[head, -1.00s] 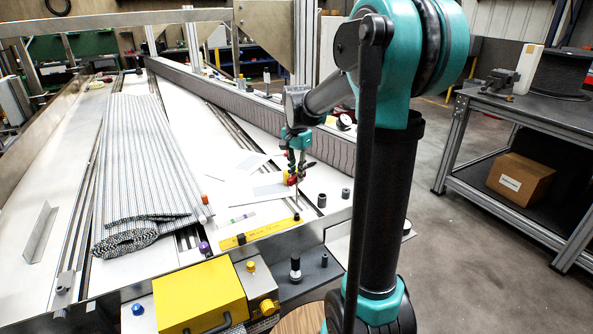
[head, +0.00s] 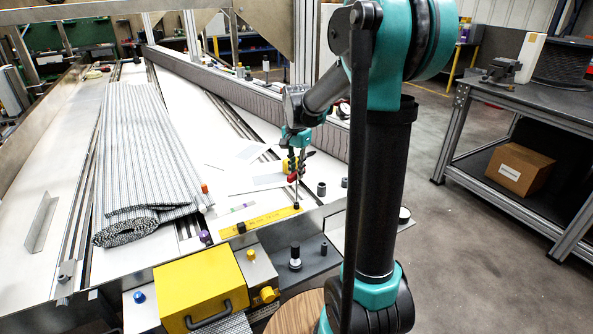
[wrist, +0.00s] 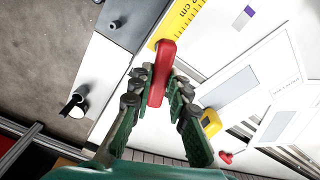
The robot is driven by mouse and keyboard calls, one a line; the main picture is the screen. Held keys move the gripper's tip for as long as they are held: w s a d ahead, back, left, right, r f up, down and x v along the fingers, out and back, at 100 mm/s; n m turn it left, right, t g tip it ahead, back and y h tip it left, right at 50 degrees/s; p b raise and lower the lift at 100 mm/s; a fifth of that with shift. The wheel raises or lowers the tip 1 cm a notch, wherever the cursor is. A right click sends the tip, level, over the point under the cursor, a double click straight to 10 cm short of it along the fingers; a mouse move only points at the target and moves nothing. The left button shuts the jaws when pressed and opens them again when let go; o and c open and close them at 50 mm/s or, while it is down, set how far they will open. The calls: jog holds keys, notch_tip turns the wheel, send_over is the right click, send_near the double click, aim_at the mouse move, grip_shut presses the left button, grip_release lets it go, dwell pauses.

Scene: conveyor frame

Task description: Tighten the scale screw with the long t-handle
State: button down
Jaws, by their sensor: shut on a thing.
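My gripper (wrist: 157,84) is shut on the red grip of the long t-handle (wrist: 163,70). In the head view the gripper (head: 298,160) is above the near right part of the white table, and the red grip (head: 292,178) shows below it. The thin shaft points down to the right end of the yellow scale (head: 262,219), where a dark screw head (head: 296,206) shows. I cannot tell whether the tip is seated in it. Another dark screw (head: 241,228) is at the scale's left end. In the wrist view the scale (wrist: 187,22) lies beyond the grip, which hides the shaft.
A rolled striped fabric (head: 150,165) lies left of the scale. White cards (head: 262,182) lie behind it, and a dark cylinder (head: 321,188) stands to its right. A yellow box with a handle (head: 200,290) is at the front. A grey workbench (head: 530,110) stands at the right.

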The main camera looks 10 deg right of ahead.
jog(key=shift+f, duration=1.05)
jog(key=shift+m, duration=0.8)
jog(key=shift+r, duration=2.4)
